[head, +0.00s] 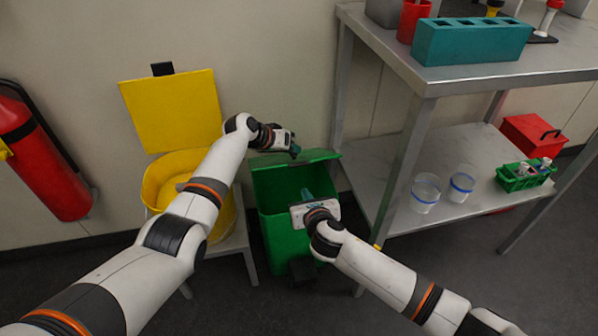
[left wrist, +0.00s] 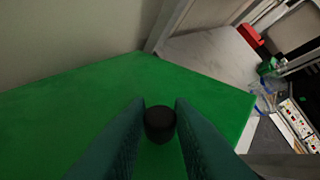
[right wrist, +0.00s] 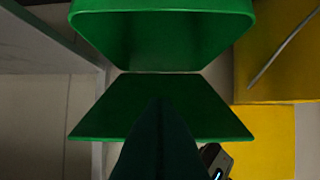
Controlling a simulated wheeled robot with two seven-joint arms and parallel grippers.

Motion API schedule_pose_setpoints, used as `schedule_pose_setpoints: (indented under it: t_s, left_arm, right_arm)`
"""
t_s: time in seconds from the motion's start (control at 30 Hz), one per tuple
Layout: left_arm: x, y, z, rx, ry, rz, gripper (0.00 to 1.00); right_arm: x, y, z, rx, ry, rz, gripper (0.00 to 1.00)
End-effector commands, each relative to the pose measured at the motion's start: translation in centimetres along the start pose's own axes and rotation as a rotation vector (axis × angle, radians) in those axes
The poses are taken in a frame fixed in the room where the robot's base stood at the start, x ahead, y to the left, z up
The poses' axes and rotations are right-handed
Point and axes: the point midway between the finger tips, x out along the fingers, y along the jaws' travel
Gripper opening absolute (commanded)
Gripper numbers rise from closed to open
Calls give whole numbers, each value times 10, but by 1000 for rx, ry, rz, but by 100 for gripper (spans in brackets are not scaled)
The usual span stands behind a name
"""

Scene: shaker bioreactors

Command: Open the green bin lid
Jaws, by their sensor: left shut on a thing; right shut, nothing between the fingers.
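The green bin (head: 285,236) stands on the floor left of the metal shelf, and its inside shows from above. Its green lid (head: 270,161) is raised and tilted up at the wall side, hinged edge hidden in part. My left gripper (head: 296,151) is at the lid's upper edge, its teal fingers shut on the black knob (left wrist: 159,124) of the lid. My right gripper (head: 307,195) is shut and empty over the bin's opening. In the right wrist view, the lid (right wrist: 100,118) is behind its fingers and the bin (right wrist: 160,40) is above.
A yellow bin (head: 160,185) with its lid (head: 172,110) up stands close on the left. The metal shelf (head: 385,225) is close on the right, with clear cups (head: 425,190) and a green rack (head: 523,180). A red extinguisher (head: 45,155) hangs far left.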

Motion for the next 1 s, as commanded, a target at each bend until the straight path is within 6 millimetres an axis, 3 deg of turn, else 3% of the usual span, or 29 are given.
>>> schedule_pose_setpoints:
  t_s: [0.2, 0.4, 0.63, 1.0]
  left_arm:
    - [0, 0, 0, 0, -2, 1, 0]
    - [0, 0, 1, 0, -2, 1, 0]
    - [0, 0, 1, 0, -2, 1, 0]
    - [0, 0, 1, 0, -2, 1, 0]
  right_arm:
    - [38, -1, 0, 3, -2, 0, 0]
    - [64, -1, -3, 4, 1, -1, 0]
    - [70, 0, -33, 5, 1, -1, 0]
    - [71, 0, -39, 5, -1, -1, 0]
